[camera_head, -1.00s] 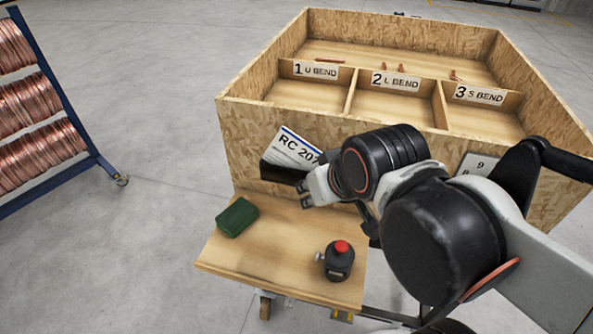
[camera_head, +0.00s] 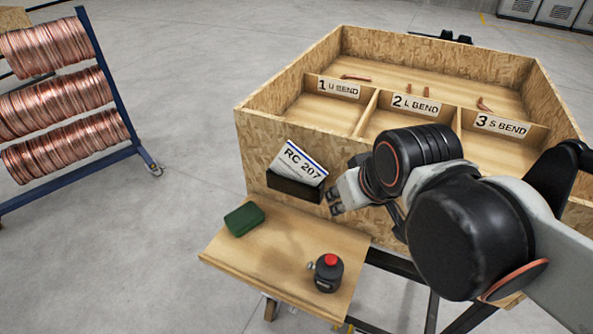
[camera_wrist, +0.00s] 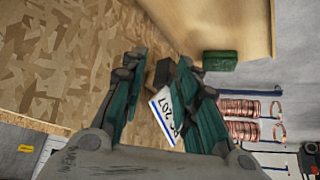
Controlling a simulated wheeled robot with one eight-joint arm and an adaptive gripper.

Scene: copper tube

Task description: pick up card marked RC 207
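The white card marked RC 207 (camera_head: 302,163) has a blue edge. It stands tilted in a dark holder (camera_head: 293,187) on the wooden crate's front wall. My gripper (camera_head: 334,202) is just right of the holder in the head view, apart from the card. In the wrist view my gripper (camera_wrist: 160,64) is open, its two green-padded fingers spread with nothing held. The card (camera_wrist: 162,112) shows between the fingers there, partly covered by the right finger. The dark holder (camera_wrist: 163,73) appears beyond, between the fingertips.
A wooden shelf (camera_head: 270,262) juts out below the holder, carrying a green block (camera_head: 244,219) and a dark device with a red knob (camera_head: 327,272). The crate (camera_head: 255,142) has bins labelled 1, 2 and 3. A rack of copper coils (camera_head: 60,95) stands left. Floor between is clear.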

